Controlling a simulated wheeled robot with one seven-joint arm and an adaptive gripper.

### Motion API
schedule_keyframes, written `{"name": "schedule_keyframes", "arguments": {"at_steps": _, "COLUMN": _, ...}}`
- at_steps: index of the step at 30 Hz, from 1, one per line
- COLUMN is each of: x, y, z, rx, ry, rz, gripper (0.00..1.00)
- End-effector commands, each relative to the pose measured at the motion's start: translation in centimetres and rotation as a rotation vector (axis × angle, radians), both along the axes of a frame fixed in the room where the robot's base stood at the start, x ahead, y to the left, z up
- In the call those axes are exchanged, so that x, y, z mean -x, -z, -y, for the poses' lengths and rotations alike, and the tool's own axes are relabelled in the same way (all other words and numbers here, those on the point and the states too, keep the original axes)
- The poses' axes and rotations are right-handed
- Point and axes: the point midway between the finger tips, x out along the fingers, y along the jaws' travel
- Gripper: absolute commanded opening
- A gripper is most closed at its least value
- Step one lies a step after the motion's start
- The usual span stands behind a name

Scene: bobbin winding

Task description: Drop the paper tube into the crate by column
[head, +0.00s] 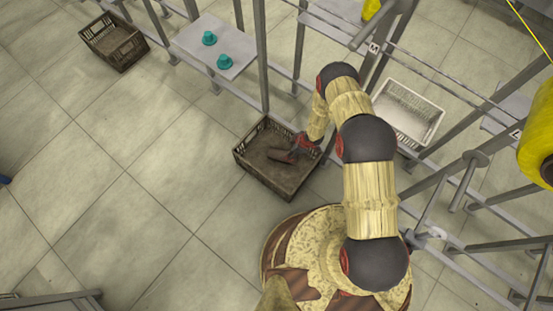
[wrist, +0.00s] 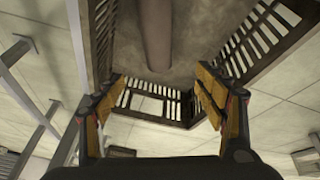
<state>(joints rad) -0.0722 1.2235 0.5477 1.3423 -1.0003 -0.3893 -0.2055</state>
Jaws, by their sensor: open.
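The dark brown crate (head: 248,164) stands on the floor beside a grey frame post (head: 260,60). In the wrist view its slatted wall (wrist: 155,103) shows ahead, with its floor in sight. The brown paper tube (head: 281,156) is inside the crate's outline. In the wrist view the tube (wrist: 157,35) shows against the crate floor, apart from my fingers; its upper end is cut off by the picture edge. My gripper (head: 303,143) is over the crate's right part. In the wrist view my gripper (wrist: 160,88) is open, with nothing between its fingers.
A second dark crate (head: 115,42) stands at the far left. A white crate (head: 408,112) lies behind my arm among grey frame bars. A grey plate (head: 213,45) holds two teal bobbins (head: 224,61). A yellow spool (head: 537,135) is at right. The left floor is free.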

Motion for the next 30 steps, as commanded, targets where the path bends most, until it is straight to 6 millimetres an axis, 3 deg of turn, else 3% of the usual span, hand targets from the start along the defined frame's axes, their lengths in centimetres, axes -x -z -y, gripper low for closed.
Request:
{"name": "schedule_keyframes", "arguments": {"at_steps": 13, "x": 1.1, "y": -5.3, "z": 2.0, "rx": 0.0, "ry": 0.001, "rz": 0.001, "gripper": 0.71}}
{"name": "schedule_keyframes", "arguments": {"at_steps": 30, "x": 1.3, "y": -6.1, "z": 2.2, "rx": 0.0, "ry": 0.0, "rz": 0.0, "gripper": 0.71}}
